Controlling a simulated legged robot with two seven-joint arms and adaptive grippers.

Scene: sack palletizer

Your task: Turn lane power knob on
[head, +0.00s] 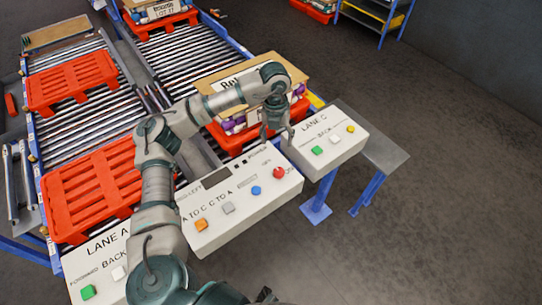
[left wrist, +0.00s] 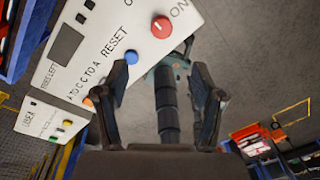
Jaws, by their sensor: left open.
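The red power knob (head: 278,172) is on the right end of the white middle control panel (head: 205,240), beside the printed ON. It also shows at the top of the left wrist view (left wrist: 161,27), ahead of the open fingers. My left gripper (head: 277,138) is open and empty, fingers pointing down just behind the knob in the head view, apart from it. In the left wrist view both fingers (left wrist: 159,75) are spread with nothing between them at the tips. The knob's pointer direction is too small to tell. My right gripper is not in view.
Red pallets (head: 95,188) lie on roller conveyors behind.

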